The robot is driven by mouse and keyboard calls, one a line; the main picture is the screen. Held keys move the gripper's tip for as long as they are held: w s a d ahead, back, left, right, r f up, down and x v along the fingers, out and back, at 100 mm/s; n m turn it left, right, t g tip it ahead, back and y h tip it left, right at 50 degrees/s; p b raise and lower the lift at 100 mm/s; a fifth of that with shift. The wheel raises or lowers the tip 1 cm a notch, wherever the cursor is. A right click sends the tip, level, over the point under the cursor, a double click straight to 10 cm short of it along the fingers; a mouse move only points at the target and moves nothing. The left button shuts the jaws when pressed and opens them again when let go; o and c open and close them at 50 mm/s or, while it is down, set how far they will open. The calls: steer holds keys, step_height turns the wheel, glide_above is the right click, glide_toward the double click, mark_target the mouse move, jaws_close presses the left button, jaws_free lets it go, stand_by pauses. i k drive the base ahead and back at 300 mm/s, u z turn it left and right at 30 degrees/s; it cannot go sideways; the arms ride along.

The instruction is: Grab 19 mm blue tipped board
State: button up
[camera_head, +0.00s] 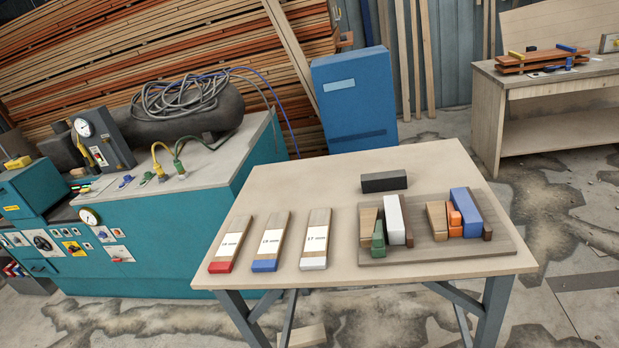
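Three labelled wooden boards lie side by side on the left half of the light table (410,160), apart from each other. The blue-tipped board (279,222) is the middle one. Its blue end faces the near edge, and its white label seems to read 19 mm, though the first figures are small. The red-tipped board (239,223) is to its left, with a label too small to read surely. The white-tipped board (318,222) is to its right, labelled 17 mm. My gripper is not in view.
A brown tray (480,255) with several coloured blocks stands at the table's right. A black block (384,181) lies behind it. A teal workbench (170,220) stands to the left, a blue cabinet (355,95) behind. The tabletop behind the boards is clear.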

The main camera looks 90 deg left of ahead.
mark_target(270, 250)
steer(key=u, duration=1.9)
steer(key=k, duration=0.9)
steer(key=u, duration=0.05)
steer(key=i, duration=0.95)
steer(key=z, duration=0.05)
